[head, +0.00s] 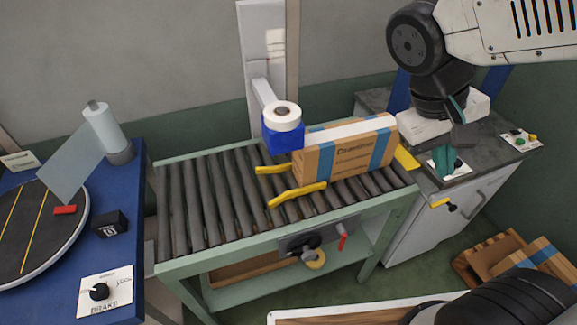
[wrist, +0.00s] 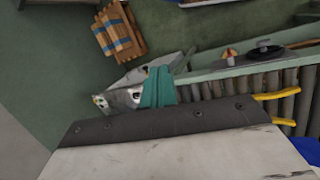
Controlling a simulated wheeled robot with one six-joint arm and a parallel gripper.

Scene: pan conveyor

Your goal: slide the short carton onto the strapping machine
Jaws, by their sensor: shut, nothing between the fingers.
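A brown cardboard carton (head: 345,158) with blue bands and a white top strip stands on the roller conveyor (head: 205,200), at its right end in the head view. I take it for the short carton. Yellow guide rails (head: 298,194) lie by its left end. The grey-topped cabinet (head: 440,205) at the conveyor's right end, with blue posts behind it, appears to be the strapping machine. My gripper (head: 445,160), with teal fingers, is shut and empty over this cabinet, right of the carton and apart from it. The fingers also show in the wrist view (wrist: 158,88).
A blue tape head (head: 283,135) on a wall arm overhangs the carton's left end. A blue table (head: 125,185) with a turntable and film roll stands left. A banded carton on a wooden pallet (head: 480,255) lies low right. Small control panels (head: 520,138) sit on the cabinet.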

